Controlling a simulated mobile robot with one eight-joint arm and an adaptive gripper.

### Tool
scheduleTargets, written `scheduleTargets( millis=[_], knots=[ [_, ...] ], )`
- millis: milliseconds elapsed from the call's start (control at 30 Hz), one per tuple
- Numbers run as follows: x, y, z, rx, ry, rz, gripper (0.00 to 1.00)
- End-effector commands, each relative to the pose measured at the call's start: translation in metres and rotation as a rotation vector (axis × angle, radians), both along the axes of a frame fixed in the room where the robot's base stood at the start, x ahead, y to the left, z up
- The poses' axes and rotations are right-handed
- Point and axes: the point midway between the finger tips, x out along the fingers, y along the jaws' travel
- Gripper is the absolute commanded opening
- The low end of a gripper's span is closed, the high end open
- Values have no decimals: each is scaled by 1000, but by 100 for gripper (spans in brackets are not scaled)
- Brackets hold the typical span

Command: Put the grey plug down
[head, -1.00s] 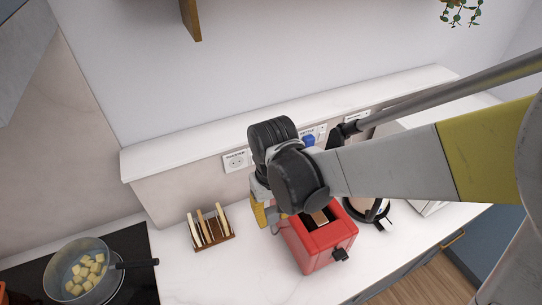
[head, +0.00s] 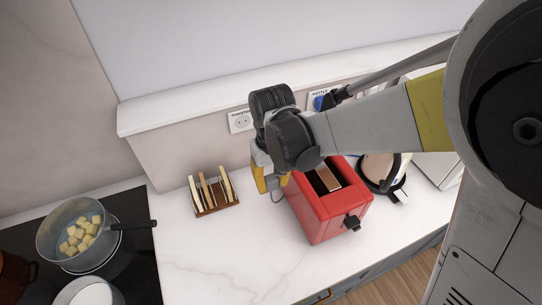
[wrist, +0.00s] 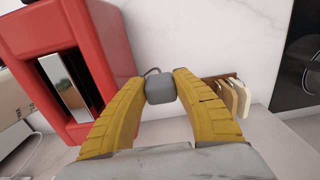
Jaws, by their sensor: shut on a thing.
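The grey plug (wrist: 160,88) is between the two yellow fingers of my gripper (wrist: 158,80) in the wrist view. The fingers are shut on it. A thin cord shows just behind the plug. The red toaster (head: 325,213) stands on the white counter (head: 225,255), close to the right of my gripper. Whether the plug touches the counter cannot be told.
A toast rack (head: 217,208) with toast stands left of my gripper. A wall socket marked toaster (head: 240,121) is behind, with a kettle socket (head: 320,94) to its right. A kettle (head: 383,170) stands beyond the toaster. A pan (head: 78,236) sits on the hob. The front counter is clear.

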Motion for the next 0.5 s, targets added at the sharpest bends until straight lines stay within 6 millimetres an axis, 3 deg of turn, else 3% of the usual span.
scheduleTargets(
  millis=[33, 100, 367, 500],
  knots=[
    [7, 3, -26, 0, 0, 0, 0],
    [16, 7, -43, 0, 0, 0, 0],
    [33, 15, -75, 0, 1, 0, 0],
    [34, 15, -101, 0, 1, 0, 0]
  ],
)
